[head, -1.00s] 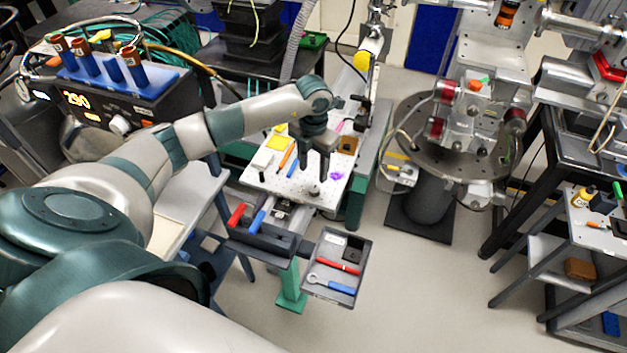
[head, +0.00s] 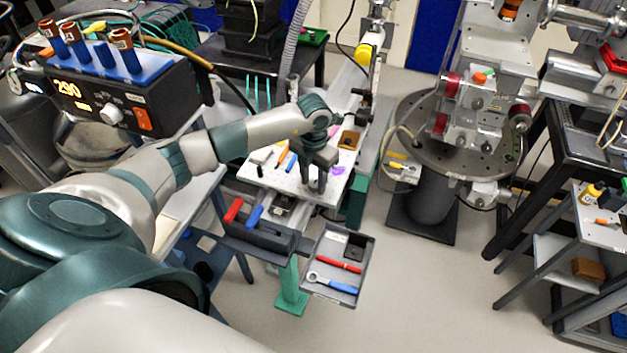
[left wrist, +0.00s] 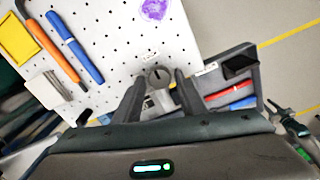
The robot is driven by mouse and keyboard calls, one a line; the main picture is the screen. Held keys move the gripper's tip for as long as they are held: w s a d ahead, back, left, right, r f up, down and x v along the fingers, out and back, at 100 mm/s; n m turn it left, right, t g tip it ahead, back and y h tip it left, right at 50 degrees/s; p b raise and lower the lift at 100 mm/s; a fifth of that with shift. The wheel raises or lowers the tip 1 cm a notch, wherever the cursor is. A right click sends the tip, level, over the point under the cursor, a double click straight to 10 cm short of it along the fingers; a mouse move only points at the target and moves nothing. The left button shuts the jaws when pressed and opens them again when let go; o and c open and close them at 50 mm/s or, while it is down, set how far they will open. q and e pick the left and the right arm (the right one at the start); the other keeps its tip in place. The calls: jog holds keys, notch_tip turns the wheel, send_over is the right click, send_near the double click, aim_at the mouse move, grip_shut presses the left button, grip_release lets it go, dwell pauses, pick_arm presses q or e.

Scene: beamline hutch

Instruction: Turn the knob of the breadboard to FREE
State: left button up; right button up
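The breadboard (head: 262,176) is a white perforated plate on a green stand. Its knob (left wrist: 158,76) is a small round grey disc with a dark mark, near the board's edge in the left wrist view. Small labels lie on either side of it, too small to read. My left gripper (head: 315,186) points down at the board. In the left wrist view, its two dark fingers (left wrist: 160,82) are apart, with the knob between their tips. I cannot tell whether they touch it. The fingers hide part of the knob in the head view. My right gripper is not in view.
A blue tool (left wrist: 80,58), an orange tool (left wrist: 50,50), a yellow pad (left wrist: 16,40) and a purple patch (left wrist: 154,8) are on the board. A grey tray (head: 318,292) with red and blue tools is in front. Open floor lies to the right.

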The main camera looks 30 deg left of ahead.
pick_arm(q)
jog(key=c, duration=0.7)
jog(key=shift+n, duration=0.6)
jog(key=n+b, duration=0.1)
jog(key=n, duration=0.1)
jog(key=shift+f+n, duration=0.1)
jog(key=shift+n, duration=0.3)
jog(key=n+b, duration=0.1)
jog(key=n, duration=0.3)
jog(key=shift+d, duration=0.1)
jog(key=n, duration=0.5)
jog(key=shift+w+b, duration=0.1)
jog(key=shift+b, duration=0.25)
jog(key=n, duration=0.5)
jog(key=shift+w+d, duration=0.1)
